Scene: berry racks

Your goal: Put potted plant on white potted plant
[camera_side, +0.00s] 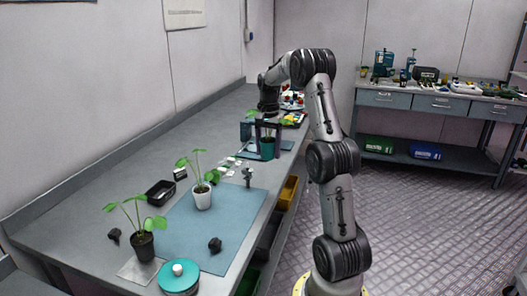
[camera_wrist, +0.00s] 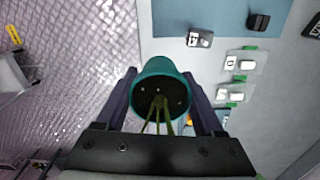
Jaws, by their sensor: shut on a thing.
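A teal pot with a green plant (camera_side: 267,146) is between the fingers of my gripper (camera_side: 266,150) at the far part of the bench. In the wrist view my gripper (camera_wrist: 162,90) is shut on the teal pot (camera_wrist: 163,77), with a finger on each side and the stems pointing back toward the palm. I cannot tell whether the pot touches the bench. The white potted plant (camera_side: 202,198) stands upright on the blue mat (camera_side: 185,232), nearer the side camera and left of my gripper. It does not show in the wrist view.
A black potted plant (camera_side: 143,246) stands at the near left. A black tray (camera_side: 160,193), a teal round container (camera_side: 179,277), a small metal part (camera_side: 247,177) and white labelled pieces (camera_wrist: 236,97) lie on the bench. The bench's front edge drops to the floor.

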